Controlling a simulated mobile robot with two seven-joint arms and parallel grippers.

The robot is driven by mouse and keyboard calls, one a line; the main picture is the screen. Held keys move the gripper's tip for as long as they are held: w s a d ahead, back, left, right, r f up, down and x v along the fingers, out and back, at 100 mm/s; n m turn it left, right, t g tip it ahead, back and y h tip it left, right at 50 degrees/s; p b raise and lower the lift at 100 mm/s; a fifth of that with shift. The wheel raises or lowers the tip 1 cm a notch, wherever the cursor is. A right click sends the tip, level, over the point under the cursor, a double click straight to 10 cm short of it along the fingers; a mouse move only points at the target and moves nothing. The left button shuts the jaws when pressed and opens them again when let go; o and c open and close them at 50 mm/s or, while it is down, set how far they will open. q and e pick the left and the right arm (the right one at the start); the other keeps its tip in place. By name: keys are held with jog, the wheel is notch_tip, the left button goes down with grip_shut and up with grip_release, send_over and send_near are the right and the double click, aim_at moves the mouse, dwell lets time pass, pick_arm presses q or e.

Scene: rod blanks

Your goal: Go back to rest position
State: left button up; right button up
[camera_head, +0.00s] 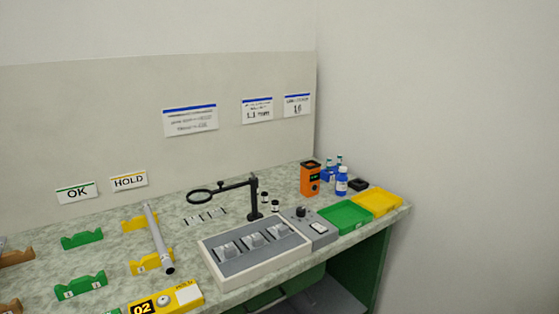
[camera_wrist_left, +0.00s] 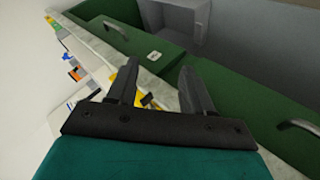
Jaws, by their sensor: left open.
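My left gripper (camera_wrist_left: 160,66) shows in the left wrist view with its two dark fingers apart and nothing between them. It is in front of the green cabinet (camera_wrist_left: 240,112) under the bench, clear of the bench top in that picture. Neither gripper shows in the head view. A grey rod (camera_head: 159,238) lies across the two yellow cradles (camera_head: 144,264) on the bench, below the HOLD sign (camera_head: 129,181). The green cradles (camera_head: 80,286) below the OK sign (camera_head: 76,193) look empty.
The speckled bench top (camera_head: 190,207) carries a magnifier (camera_head: 200,196), a grey fixture block (camera_head: 254,240), an orange device (camera_head: 310,178), blue bottles (camera_head: 342,181), a green tray (camera_head: 345,216) and a yellow tray (camera_head: 376,202). A yellow 02 unit (camera_head: 165,300) sits near the front edge.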

pick_arm(q)
jog(key=s+d+f+m+t+y+b, duration=0.1)
jog(key=s+d+f+m, duration=0.2)
jog(key=s+d, duration=0.1)
jog(key=s+d+f+m+t+y+b, duration=0.1)
jog(key=s+d+f+m+y, duration=0.1)
jog(key=s+d+f+m, duration=0.2)
jog(key=shift+d+f, duration=0.2)
jog(key=shift+d, duration=1.5)
jog(key=shift+s, duration=0.1)
